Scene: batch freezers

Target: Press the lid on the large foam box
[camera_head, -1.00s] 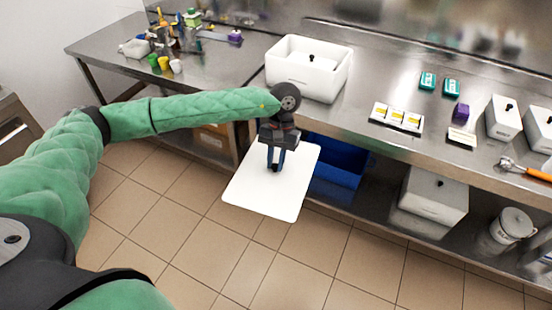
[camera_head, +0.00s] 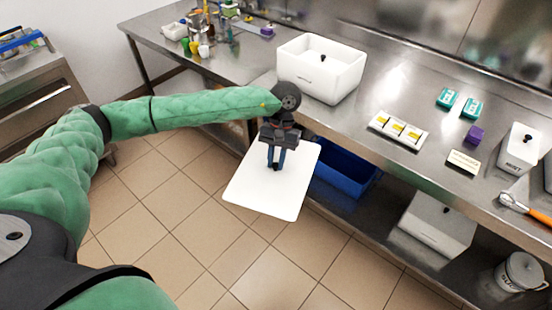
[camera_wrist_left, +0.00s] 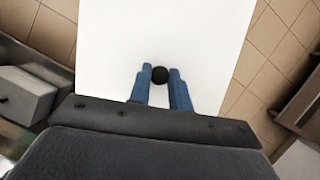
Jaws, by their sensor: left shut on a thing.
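The large white foam box (camera_head: 318,72) stands open on the steel counter, with a dark knob-like thing showing inside it. My left gripper (camera_head: 274,165) is shut on the black knob of the white lid (camera_head: 262,192). It holds the lid in the air over the floor, in front of the counter and apart from the box. In the left wrist view the blue fingers (camera_wrist_left: 160,76) sit on both sides of the knob, and the lid (camera_wrist_left: 165,35) spreads out beyond them. My right gripper is not in view.
A blue crate (camera_head: 345,168) and a closed white box (camera_head: 437,225) sit on the lower shelf. On the counter are a tray with yellow items (camera_head: 398,131), teal boxes (camera_head: 447,97), a purple block (camera_head: 474,134) and a smaller white box (camera_head: 519,150). Cups and bottles crowd the far left end.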

